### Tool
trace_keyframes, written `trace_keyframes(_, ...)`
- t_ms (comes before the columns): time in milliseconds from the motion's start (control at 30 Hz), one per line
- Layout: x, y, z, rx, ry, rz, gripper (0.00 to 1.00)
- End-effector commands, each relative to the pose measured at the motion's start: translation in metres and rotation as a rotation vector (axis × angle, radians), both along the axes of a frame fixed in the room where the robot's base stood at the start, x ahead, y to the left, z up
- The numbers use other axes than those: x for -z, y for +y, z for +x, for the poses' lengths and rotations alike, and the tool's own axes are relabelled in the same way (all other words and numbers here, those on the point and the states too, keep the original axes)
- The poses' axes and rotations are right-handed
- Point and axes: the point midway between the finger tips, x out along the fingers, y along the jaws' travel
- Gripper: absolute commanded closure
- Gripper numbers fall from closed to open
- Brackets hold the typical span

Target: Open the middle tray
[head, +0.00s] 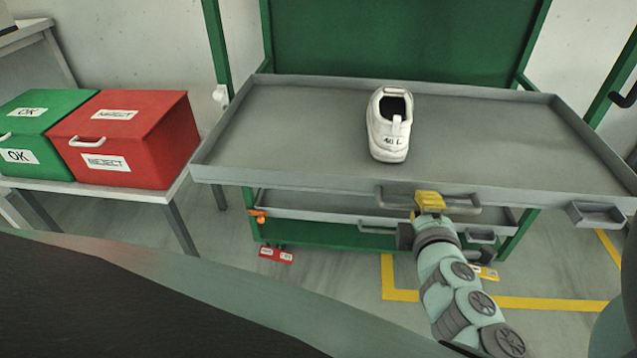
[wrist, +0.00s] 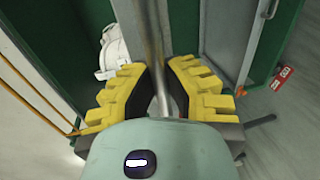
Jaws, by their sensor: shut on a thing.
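A green rack holds a wide grey tray (head: 290,120) with a bar handle (head: 458,203) on its front. A white shoe (head: 388,125) stands on this tray, and part of it shows in the wrist view (wrist: 116,52). My gripper (head: 430,201) has yellow fingers shut on the handle. In the wrist view the metal bar (wrist: 152,45) runs between the fingers (wrist: 160,90). A lower grey tray (head: 320,214) with its own handle (head: 375,229) sits beneath, partly hidden by the upper tray and my arm. I cannot tell which tray counts as the middle one.
A green OK box (head: 35,115) and a red REJECT box (head: 130,140) stand on a side table at left. Small grey bins (head: 597,214) hang at the rack's right. Yellow lines (head: 540,303) mark the floor.

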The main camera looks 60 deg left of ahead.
Motion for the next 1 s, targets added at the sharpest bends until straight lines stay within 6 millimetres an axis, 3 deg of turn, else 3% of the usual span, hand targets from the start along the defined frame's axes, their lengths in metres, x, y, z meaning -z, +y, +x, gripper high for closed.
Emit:
trace_keyframes(500,0.0006,-0.0046,-0.0025,0.003,0.002,-0.001,1.00)
trace_keyframes(533,0.0007,-0.0047,-0.0024,0.003,0.002,-0.001,0.87)
trace_keyframes(800,0.0004,-0.0043,-0.0026,0.002,0.001,0.000,0.59)
trace_keyframes(1000,0.0003,-0.0041,-0.0027,0.002,0.001,0.000,0.57)
